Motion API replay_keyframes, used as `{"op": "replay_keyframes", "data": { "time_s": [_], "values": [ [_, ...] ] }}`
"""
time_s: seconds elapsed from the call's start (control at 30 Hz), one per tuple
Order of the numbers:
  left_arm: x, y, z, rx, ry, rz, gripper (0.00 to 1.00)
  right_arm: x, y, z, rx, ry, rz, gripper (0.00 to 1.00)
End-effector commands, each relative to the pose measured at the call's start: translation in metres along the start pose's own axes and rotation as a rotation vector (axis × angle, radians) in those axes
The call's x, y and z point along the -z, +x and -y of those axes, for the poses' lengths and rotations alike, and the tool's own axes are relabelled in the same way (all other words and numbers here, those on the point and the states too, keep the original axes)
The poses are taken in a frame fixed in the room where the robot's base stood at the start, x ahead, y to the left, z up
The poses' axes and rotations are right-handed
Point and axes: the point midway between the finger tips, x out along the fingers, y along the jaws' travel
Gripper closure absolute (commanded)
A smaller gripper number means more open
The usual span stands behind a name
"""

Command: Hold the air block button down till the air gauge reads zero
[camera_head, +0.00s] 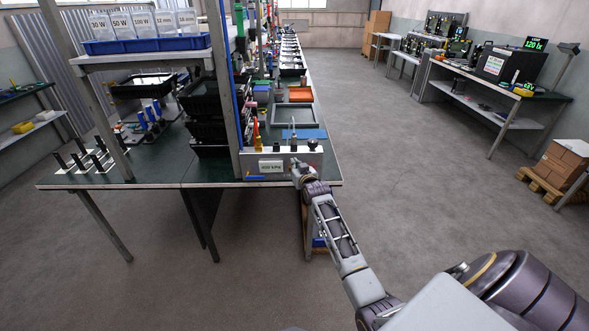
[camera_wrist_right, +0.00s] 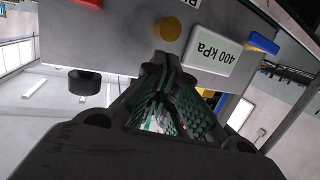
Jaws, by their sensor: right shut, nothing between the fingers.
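The air block (camera_head: 316,159) is a grey box at the front edge of the green bench. Its white gauge (camera_head: 271,165) faces me; in the right wrist view the gauge (camera_wrist_right: 215,50) reads 400 kPa. A round yellow button (camera_wrist_right: 168,27) sits beside the gauge on the block's face in that view; my gripper hides it in the head view. My right gripper (camera_head: 296,164) is shut and empty, at the block's front. In the wrist view its fingertips (camera_wrist_right: 165,62) are close to the yellow button; I cannot tell if they touch the block. My left gripper is out of view.
A black knob (camera_wrist_right: 84,82) and a blue part (camera_wrist_right: 263,43) sit at the block's sides. A steel post (camera_head: 228,90) rises just left of the block. Black bins (camera_head: 207,130) stand left of the post.

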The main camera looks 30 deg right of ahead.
Motion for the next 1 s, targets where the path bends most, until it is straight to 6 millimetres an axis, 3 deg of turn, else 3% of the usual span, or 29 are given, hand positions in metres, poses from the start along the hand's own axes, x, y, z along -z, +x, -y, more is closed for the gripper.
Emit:
{"op": "replay_keyframes", "data": {
  "time_s": [0.43,0.77,1.0],
  "values": [
    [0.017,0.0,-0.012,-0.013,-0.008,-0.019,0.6,-0.011,0.011,0.0,0.0,-0.001,-0.001,1.0],
    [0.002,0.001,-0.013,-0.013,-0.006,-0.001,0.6,-0.012,0.013,0.0,0.0,-0.001,-0.001,1.0],
    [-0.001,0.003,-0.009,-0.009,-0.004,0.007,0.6,-0.014,0.026,-0.003,0.0,-0.002,0.0,1.0]
  ]
}}
